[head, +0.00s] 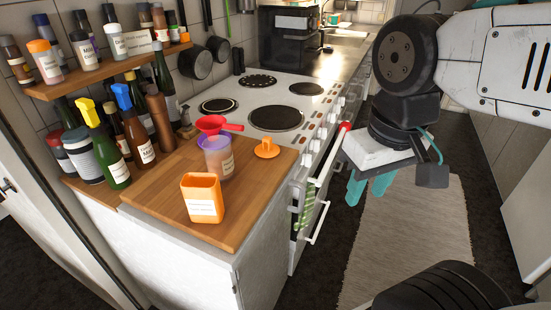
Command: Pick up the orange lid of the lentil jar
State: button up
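An orange lid (267,149) with a raised knob lies on the wooden worktop (160,205), near its edge by the cooker. To its left stands a translucent jar (217,165) with a purplish rim and a white label, too small to read. The lid is apart from the jar and the gripper.
An open orange container (203,207) with a label stands at the worktop's front. Bottles and spice jars crowd the shelves (110,68) at left. The cooker (262,100) has hotplates and a front rail (332,155) between my gripper and the worktop.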

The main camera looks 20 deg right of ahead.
aim_at(266, 150)
jog(key=z, duration=0.95)
jog(key=i, duration=0.6)
jog(key=u, duration=0.7)
